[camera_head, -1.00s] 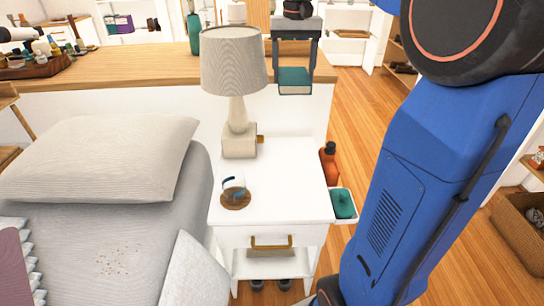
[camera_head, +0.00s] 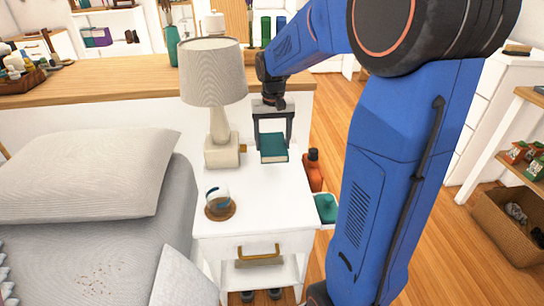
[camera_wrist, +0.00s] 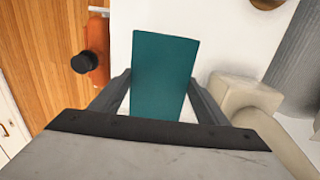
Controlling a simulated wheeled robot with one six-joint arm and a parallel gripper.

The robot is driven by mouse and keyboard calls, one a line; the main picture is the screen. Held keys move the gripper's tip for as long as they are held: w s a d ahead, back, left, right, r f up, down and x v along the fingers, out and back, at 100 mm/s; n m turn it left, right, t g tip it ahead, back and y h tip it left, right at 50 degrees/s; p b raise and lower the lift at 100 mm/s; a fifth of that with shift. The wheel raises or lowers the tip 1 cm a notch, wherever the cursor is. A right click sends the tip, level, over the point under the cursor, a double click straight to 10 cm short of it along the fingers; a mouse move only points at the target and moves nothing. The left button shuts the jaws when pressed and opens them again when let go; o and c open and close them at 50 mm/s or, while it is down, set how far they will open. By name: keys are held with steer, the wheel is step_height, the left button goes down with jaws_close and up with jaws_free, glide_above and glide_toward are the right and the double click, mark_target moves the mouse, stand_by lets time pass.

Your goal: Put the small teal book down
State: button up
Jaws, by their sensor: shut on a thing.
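The small teal book (camera_head: 273,146) is held between the two fingers of my gripper (camera_head: 274,132), over the back right part of the white nightstand top (camera_head: 262,195). In the wrist view the teal book (camera_wrist: 164,75) fills the middle, with a grey finger on each side of it. My gripper (camera_wrist: 162,95) is shut on it. I cannot tell whether the book's lower edge touches the nightstand or is a little above it.
A lamp (camera_head: 216,90) stands just left of the book. A glass on a round coaster (camera_head: 220,208) is at the front left of the nightstand. An orange bottle (camera_head: 313,170) and a teal item (camera_head: 325,208) are at its right side. The front right top is clear.

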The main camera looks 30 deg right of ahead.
steer(key=shift+f, duration=3.1)
steer(key=shift+f, duration=0.15)
steer(key=o, duration=1.2)
